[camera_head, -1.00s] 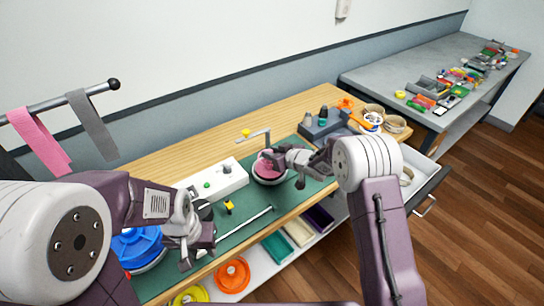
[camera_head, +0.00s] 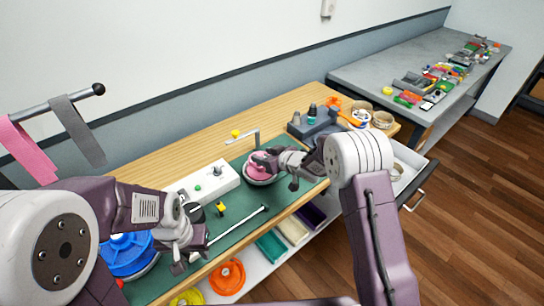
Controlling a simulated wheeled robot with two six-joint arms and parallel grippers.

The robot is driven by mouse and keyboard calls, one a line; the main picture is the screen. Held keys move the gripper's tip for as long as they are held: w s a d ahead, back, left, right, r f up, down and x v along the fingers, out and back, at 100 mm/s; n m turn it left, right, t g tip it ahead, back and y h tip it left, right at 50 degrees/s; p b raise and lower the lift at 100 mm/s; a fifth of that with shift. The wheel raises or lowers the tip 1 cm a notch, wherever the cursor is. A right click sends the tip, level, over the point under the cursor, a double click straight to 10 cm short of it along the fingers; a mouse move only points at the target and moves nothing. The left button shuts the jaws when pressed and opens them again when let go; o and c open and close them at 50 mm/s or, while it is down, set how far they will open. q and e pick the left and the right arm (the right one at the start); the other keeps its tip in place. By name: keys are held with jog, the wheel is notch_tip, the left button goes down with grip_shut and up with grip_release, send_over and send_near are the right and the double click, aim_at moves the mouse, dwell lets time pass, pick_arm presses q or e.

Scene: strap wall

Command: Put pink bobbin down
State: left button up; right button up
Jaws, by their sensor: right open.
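The pink bobbin (camera_head: 260,170) sits on a round pale base on the green mat (camera_head: 238,216), beneath a thin metal arm. My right gripper (camera_head: 266,161) is open at the bobbin's right side, its fingers over the bobbin's upper face. Whether the fingers touch it I cannot tell. My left gripper (camera_head: 184,262) hangs over the front left of the mat, beside a blue spool (camera_head: 126,252), and its jaws are too unclear to read.
A white control box (camera_head: 205,183) stands left of the bobbin. A metal rod (camera_head: 240,224) lies in front of it. A dark tool block (camera_head: 314,128) and tape rolls (camera_head: 382,119) stand to the right. Below are bins and an orange spool (camera_head: 227,277).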

jog(key=p+v, duration=0.3)
jog(key=v, duration=0.7)
jog(key=shift+s+d+r, duration=0.15)
jog(key=shift+s+r, duration=0.05)
jog(key=shift+s, duration=0.1)
jog(key=s+d+f+m+g+h, duration=0.1)
jog(key=s+d+m+h, duration=0.3)
jog(key=d, duration=0.4)
jog(key=s+d+f+m+g+h, duration=0.1)
jog(key=s+g, duration=0.2)
jog(key=s, duration=0.8)
jog(key=s+d+m+g+h, duration=0.2)
jog(key=s+g, duration=0.2)
jog(key=s, duration=0.7)
jog(key=shift+f+g, duration=0.3)
jog(key=shift+f, duration=0.1)
jog(key=shift+w, duration=0.1)
